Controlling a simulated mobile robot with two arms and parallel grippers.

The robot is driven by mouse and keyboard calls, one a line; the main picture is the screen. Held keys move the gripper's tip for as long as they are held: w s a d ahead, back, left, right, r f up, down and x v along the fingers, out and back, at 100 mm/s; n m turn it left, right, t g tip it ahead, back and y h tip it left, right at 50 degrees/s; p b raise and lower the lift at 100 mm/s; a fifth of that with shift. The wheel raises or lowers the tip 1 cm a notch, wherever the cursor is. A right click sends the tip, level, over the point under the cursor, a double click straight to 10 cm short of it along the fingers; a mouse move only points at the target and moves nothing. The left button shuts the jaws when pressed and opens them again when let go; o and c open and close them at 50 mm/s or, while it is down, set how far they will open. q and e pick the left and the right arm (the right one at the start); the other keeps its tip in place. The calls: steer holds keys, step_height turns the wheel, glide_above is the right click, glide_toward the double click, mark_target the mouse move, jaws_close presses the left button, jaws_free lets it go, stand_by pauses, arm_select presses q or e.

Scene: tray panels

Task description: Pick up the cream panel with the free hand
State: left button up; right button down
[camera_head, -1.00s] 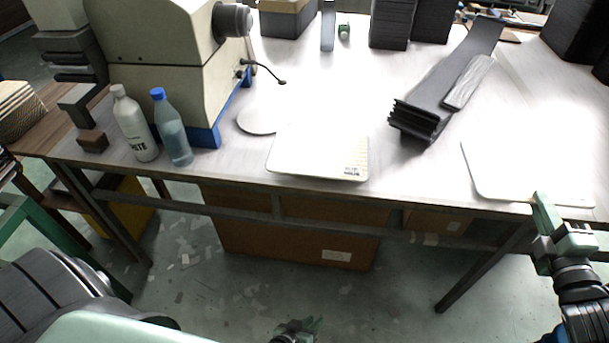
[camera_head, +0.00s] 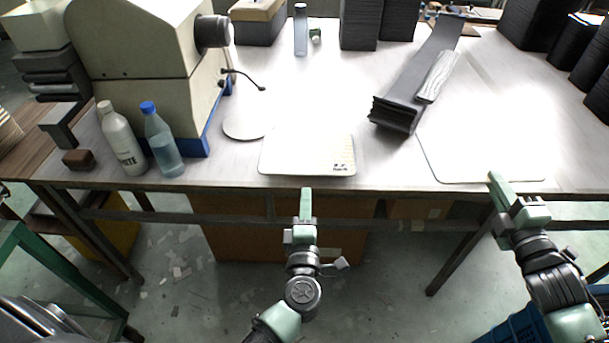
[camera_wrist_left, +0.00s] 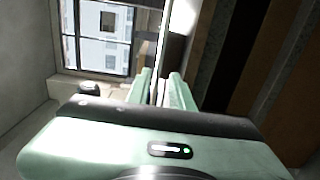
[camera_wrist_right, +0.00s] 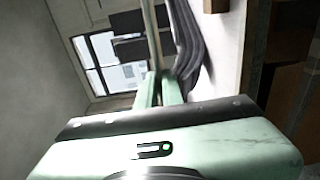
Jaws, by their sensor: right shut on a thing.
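The cream panel (camera_head: 300,154), pale with a yellowish pattern and small dark print at its right, lies flat at the table's front edge. My left gripper (camera_head: 306,192) is open and empty just in front of the panel's front edge. In the left wrist view its fingers (camera_wrist_left: 162,88) stand apart, with a thin edge in line with the gap; I cannot tell how far it reaches between them. My right gripper (camera_head: 495,180) is shut on the front edge of a white panel (camera_head: 460,165) at the right. In the right wrist view its fingers (camera_wrist_right: 160,88) are close together on that thin edge.
A white bottle (camera_head: 122,140), a blue-capped bottle (camera_head: 162,142) and a cream machine (camera_head: 150,70) stand at the left. A grey disc (camera_head: 246,122) lies behind the cream panel. A dark sloping chute (camera_head: 420,80) stands between the panels, further back. Black stacks (camera_head: 361,22) stand at the back.

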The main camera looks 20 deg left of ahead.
mark_target(307, 175)
arm_select(q)
steer(key=x, duration=0.7)
steer(key=shift+w+b, duration=0.15)
steer(key=shift+b, duration=0.2)
steer(key=shift+w+a, duration=0.2)
steer(key=shift+w, duration=0.45)
jaws_close()
stand_by(0.6)
